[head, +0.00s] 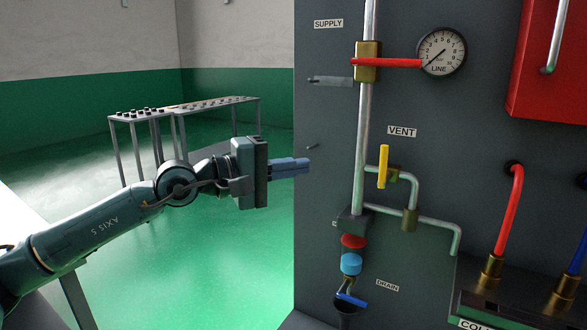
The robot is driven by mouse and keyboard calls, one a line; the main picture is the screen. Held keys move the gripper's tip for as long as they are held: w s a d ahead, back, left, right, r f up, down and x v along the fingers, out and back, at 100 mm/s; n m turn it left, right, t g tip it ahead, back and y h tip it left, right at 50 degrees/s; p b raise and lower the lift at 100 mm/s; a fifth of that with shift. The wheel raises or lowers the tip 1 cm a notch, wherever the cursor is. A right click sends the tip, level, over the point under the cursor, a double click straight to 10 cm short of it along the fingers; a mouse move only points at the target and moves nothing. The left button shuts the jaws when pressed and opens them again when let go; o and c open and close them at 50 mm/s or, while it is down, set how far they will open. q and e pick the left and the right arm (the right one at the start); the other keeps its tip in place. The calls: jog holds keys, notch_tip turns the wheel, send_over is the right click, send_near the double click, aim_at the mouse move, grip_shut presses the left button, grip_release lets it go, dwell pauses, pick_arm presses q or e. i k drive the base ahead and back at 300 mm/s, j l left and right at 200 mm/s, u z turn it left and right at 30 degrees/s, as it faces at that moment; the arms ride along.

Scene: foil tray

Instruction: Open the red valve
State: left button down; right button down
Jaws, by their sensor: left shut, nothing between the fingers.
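The red valve's lever (395,63) lies level across the vertical supply pipe, on a brass valve body (367,50) below the SUPPLY label. Its right end reaches the pressure gauge (441,51). My left gripper (307,165) comes in from the left, below and left of the red lever and apart from it. Its blue fingers are shut together with nothing between them, pointing right toward the dark panel. My right gripper is out of the frame.
A yellow lever (383,166) stands upright by the VENT label. Lower are a blue lever (352,299) and a red cap (354,241). A grey bar (330,81) juts left below the red lever. A red cabinet (548,65) is at upper right.

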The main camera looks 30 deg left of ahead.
aim_at(357, 61)
jog(key=k+j, duration=0.8)
jog(key=j, duration=0.1)
